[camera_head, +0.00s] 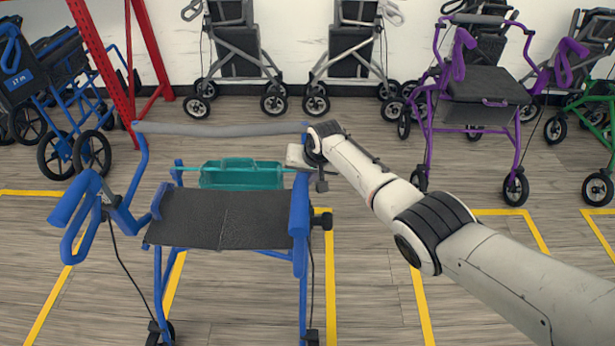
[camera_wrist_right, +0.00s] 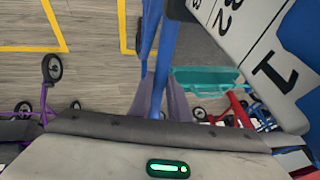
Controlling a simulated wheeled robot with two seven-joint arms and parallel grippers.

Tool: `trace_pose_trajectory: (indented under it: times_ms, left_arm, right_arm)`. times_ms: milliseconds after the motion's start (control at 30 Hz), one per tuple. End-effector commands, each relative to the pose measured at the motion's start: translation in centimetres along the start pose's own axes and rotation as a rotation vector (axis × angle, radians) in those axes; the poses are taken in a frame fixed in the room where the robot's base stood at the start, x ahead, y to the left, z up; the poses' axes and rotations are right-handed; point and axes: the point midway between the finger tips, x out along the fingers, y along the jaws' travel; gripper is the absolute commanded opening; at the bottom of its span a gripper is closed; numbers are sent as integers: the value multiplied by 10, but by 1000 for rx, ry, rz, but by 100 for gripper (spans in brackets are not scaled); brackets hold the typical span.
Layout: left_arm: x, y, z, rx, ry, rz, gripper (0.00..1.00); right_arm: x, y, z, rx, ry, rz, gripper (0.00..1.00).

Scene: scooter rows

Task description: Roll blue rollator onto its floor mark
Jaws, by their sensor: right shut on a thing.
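The blue rollator (camera_head: 300,220) stands upright in front of me, with a dark seat (camera_head: 220,218), a grey back bar and a teal basket (camera_head: 240,173). The basket also shows in the wrist view (camera_wrist_right: 210,76). My right gripper (camera_head: 300,157) reaches in from the right to the rollator's right side, below the back bar's end. It is shut on a blue part of the frame (camera_wrist_right: 166,45), seen running between the fingers in the wrist view; the exact grip is partly hidden. Yellow floor outlines (camera_head: 331,280) lie under and beside the rollator. My left gripper is not in view.
A purple rollator (camera_head: 490,90) stands at the back right and a green one (camera_head: 590,115) at the far right. Grey rollators (camera_head: 235,45) line the wall. A blue wheelchair (camera_head: 50,85) and a red rack (camera_head: 103,70) stand left. Floor between yellow outlines (camera_head: 425,305) is bare.

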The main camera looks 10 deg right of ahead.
Motion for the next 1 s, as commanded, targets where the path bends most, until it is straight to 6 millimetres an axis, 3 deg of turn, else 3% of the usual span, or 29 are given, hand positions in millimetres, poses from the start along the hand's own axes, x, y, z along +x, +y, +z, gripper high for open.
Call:
trace_pose_trajectory:
  times_ms: [367,400,500,800,1000]
  left_arm:
    - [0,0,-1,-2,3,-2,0]
    - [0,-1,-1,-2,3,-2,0]
    - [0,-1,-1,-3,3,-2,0]
    - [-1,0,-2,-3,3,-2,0]
    - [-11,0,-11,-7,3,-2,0]
  right_arm:
    - [0,0,-1,1,1,0,0]
    - [0,0,-1,1,1,0,21]
    - [0,0,-1,1,1,0,35]
    - [-2,0,-1,1,2,0,35]
    - [-19,-1,-3,1,2,-2,35]
